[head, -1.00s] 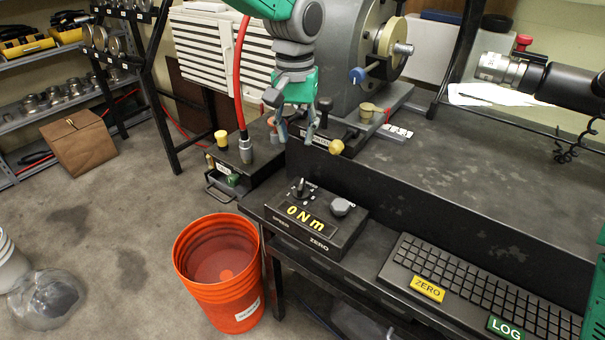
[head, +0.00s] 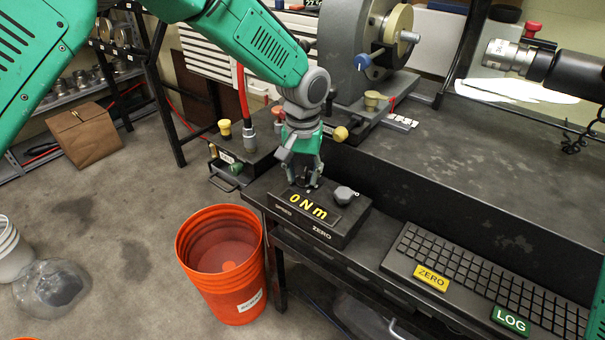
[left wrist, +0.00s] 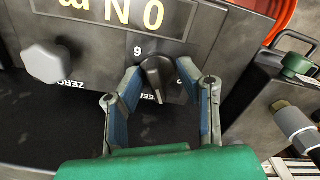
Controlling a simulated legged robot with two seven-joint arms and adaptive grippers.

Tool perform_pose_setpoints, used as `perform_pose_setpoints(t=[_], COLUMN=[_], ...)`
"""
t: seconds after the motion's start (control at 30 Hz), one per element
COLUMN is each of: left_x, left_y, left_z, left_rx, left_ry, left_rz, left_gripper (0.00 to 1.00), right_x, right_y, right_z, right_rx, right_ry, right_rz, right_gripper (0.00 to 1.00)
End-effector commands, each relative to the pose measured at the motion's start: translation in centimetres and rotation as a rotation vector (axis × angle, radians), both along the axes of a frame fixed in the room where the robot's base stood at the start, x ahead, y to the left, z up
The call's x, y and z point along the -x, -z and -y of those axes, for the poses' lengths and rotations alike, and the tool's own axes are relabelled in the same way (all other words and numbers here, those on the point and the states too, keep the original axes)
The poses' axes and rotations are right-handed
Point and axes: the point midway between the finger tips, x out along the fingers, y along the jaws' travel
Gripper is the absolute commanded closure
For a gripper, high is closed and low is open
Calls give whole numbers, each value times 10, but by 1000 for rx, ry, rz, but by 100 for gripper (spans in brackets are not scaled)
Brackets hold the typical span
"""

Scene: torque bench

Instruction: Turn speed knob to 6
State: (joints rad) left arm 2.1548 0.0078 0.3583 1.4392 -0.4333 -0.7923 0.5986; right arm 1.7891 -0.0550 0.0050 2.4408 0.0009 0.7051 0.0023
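The black speed knob (left wrist: 158,76) sits on the control box (head: 345,231), beside a printed 6 (left wrist: 138,50). Its light pointer mark faces down in the left wrist view, away from the 6. My left gripper (left wrist: 160,71) is open, with one blue-padded finger on each side of the knob; small gaps seem to remain. The display (head: 308,207) reads 0 Nm. My right gripper is not in view.
A grey zero knob (head: 344,195) stands beside the speed knob. A keyboard (head: 480,275) lies at the right on the bench. An orange bucket (head: 225,255) stands on the floor below. A black box with a yellow knob (head: 225,128) is behind left.

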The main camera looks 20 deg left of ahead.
Motion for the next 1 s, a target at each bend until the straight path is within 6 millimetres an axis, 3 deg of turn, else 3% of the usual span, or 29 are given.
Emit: perform_pose_setpoints(t=[0.13,0.17,0.23,0.67,1.0], left_x=[0,0,0,-1,-2], left_y=[0,0,0,-2,-5], left_z=[0,0,-1,-1,-1], left_rx=[0,1,2,1,3], left_ry=[1,1,1,29,235], left_rz=[0,0,0,1,3], left_gripper=[69,76,100,100,100], right_x=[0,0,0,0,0], right_y=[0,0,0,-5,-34], right_z=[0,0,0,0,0], right_rx=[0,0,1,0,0], right_ry=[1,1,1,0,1], right_rz=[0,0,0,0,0], right_gripper=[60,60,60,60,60])
